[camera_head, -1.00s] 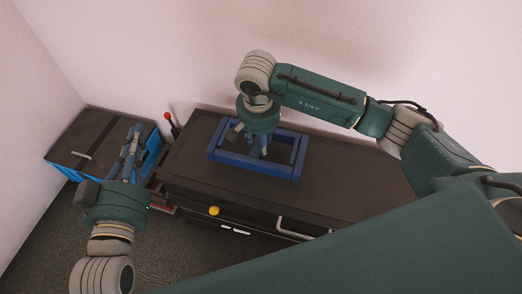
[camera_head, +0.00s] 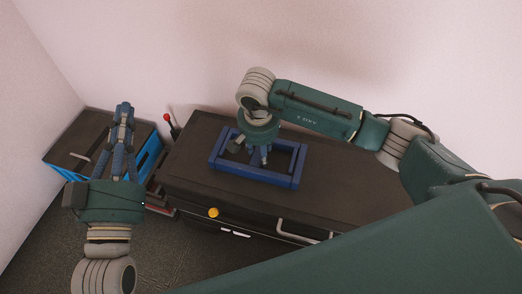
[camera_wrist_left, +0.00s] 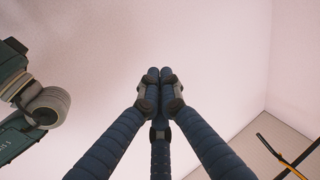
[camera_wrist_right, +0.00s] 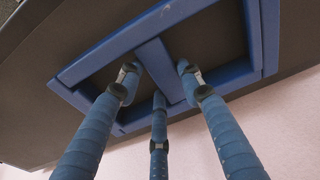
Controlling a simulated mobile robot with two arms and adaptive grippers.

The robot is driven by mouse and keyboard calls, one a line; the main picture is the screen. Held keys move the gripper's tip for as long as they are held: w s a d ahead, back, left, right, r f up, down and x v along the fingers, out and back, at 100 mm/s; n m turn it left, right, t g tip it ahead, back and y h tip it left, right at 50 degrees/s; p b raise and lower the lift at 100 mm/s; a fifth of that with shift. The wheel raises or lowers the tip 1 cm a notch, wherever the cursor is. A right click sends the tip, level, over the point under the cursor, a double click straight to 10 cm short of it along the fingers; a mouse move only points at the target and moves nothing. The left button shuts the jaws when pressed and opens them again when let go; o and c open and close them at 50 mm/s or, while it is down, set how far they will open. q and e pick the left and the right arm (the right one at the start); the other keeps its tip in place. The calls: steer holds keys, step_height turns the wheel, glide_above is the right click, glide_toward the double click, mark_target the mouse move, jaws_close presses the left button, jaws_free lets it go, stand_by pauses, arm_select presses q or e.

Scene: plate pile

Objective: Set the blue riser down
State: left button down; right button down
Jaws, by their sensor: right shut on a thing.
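The blue riser (camera_head: 252,181) is a rectangular frame with a bar across its middle. It is level over the dark cabinet top (camera_head: 350,182); I cannot tell whether it touches it. My right gripper (camera_head: 258,160) points down and is shut on the riser's middle bar. The right wrist view shows the riser (camera_wrist_right: 262,40) with fingertips (camera_wrist_right: 157,70) on both sides of the bar. My left gripper (camera_head: 124,107) is away to the left, shut and empty. Its fingertips (camera_wrist_left: 160,78) meet in the left wrist view.
A blue crate (camera_head: 150,155) with dark surfaces stands at the left. A red-tipped lever (camera_head: 168,117) rises between it and the cabinet. A yellow knob (camera_head: 213,213) and a pale handle (camera_head: 296,236) are on the cabinet front. The cabinet top right of the riser is clear.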

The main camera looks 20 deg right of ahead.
steer(key=c, duration=1.2)
jaws_free()
arm_select(q)
steer(key=shift+r, duration=0.15)
arm_select(e)
steer(key=shift+o, duration=0.2)
steer(key=r+p, duration=0.1)
steer(key=r, duration=0.2)
steer(key=r+p, duration=0.1)
steer(key=r, duration=0.1)
steer(key=shift+s+a+r, duration=0.15)
steer(key=shift+s+r, duration=0.05)
steer(key=shift+r, duration=0.2)
arm_select(q)
steer(key=s+a+f+g+y, duration=0.1)
steer(key=f+g, duration=0.3)
steer(key=f, duration=0.4)
steer(key=s+a+f+g+y+p, duration=0.1)
steer(key=f+g, duration=0.3)
steer(key=f, duration=0.5)
steer(key=shift+s+a+f+g+y, duration=0.35)
steer(key=shift+s+a, duration=0.25)
steer(key=shift+s, duration=0.3)
arm_select(e)
step_height(320, 180, up, 6)
steer(key=shift+s+a+r, duration=0.15)
steer(key=shift+s+a, duration=0.1)
steer(key=shift+s, duration=0.15)
arm_select(q)
steer(key=shift+r, duration=0.1)
